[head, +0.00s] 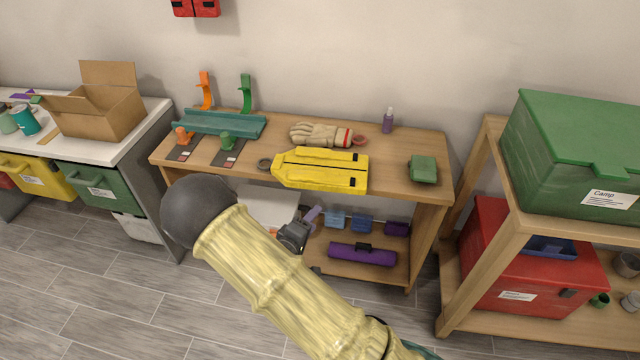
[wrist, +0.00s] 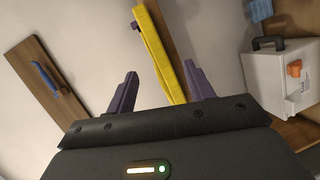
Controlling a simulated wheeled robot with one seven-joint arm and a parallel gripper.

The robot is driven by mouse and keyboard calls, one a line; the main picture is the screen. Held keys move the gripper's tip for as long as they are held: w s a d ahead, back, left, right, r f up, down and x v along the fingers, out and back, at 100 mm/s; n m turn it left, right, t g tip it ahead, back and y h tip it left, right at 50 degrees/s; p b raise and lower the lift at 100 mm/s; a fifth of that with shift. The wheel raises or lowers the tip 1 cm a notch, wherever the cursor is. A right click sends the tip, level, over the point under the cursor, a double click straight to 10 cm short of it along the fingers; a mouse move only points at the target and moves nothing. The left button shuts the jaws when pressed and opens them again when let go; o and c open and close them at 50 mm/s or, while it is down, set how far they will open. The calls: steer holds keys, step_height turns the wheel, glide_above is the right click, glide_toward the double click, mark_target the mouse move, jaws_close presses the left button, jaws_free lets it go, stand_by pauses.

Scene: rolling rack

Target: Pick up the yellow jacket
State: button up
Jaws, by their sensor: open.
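The yellow jacket (head: 318,172) lies flat and folded on the wooden workbench (head: 392,188) in the head view, near its front edge, with dark tabs on its right side. In the wrist view the jacket (wrist: 170,65) is a narrow yellow strip, seen edge-on along the wood, running down between my fingers.
A work glove (head: 318,134) lies behind the jacket, a green pouch (head: 423,169) to its right and a teal tray (head: 215,123) to its left. The lower shelf holds small blue bins (head: 361,223) and a purple roll (head: 362,254). A white box (wrist: 280,80) shows right in the wrist view.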

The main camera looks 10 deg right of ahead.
steer(key=shift+s+a+f+n+t+h+b, duration=0.2)
steer(key=shift+s+f+n+t+h, duration=0.15)
steer(key=shift+s+n+t+h, duration=0.05)
steer(key=shift+s+a+f+n+t+h+b, duration=0.15)
steer(key=shift+s+f+n+t+h+b, duration=0.05)
steer(key=shift+s+f+n+t+h, duration=0.2)
steer(key=shift+w, duration=0.1)
steer(key=b, duration=0.1)
glide_toward(339, 190)
steer(key=x, duration=0.5)
steer(key=shift+d, duration=0.1)
steer(key=shift+b+x, duration=0.3)
steer(key=shift+x, duration=2.35)
steer(key=shift+f, duration=0.1)
